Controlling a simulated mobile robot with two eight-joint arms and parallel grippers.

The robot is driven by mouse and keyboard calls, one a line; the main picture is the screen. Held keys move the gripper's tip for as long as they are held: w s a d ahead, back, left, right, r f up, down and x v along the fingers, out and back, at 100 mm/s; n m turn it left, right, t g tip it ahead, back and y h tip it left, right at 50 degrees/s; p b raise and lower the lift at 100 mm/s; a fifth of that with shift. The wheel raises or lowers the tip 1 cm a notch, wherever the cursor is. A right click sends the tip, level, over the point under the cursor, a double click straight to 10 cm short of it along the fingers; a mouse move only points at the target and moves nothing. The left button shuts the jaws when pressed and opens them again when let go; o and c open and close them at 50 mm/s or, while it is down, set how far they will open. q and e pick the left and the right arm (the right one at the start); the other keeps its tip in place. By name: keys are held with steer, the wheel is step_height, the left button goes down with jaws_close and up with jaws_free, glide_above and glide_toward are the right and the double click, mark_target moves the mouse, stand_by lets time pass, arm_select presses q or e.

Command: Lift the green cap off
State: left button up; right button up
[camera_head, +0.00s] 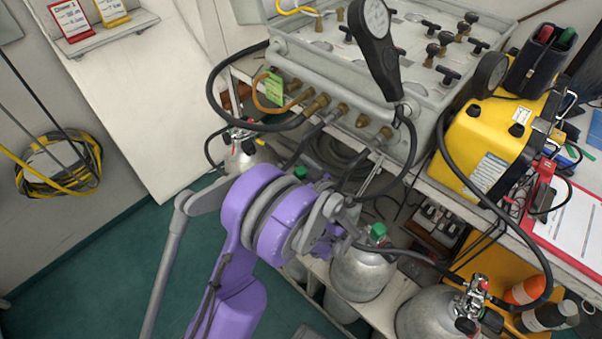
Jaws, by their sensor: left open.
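A green cap (378,231) sits on top of a grey cylinder (362,273) on the low shelf under the panel. A second green cap (300,172) shows further left, with its cylinder mostly hidden behind my purple arm. My left gripper (352,232) is open and just left of the cap on the right-hand cylinder. The wrist hides part of the jaws, and I cannot tell whether a finger touches the cap. My right gripper is not in view.
The air panel (340,62) with hoses and valves stands above the cylinders. A black hose (410,252) runs right of the cap to another cylinder (432,315). A yellow case (487,145) and clipboard (572,225) lie on the bench. The green floor at left is clear.

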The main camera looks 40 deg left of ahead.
arm_select(q)
steer(key=shift+c, duration=0.4)
jaws_close()
steer(key=shift+r, duration=0.65)
step_height(320, 180, up, 2)
steer(key=shift+r+p, duration=0.25)
steer(key=shift+p, duration=0.3)
steer(key=f+v, duration=0.2)
steer(key=v, duration=1.6)
steer(key=shift+f, duration=0.55)
steer(key=shift+s+d, duration=0.1)
steer(key=shift+s, duration=0.05)
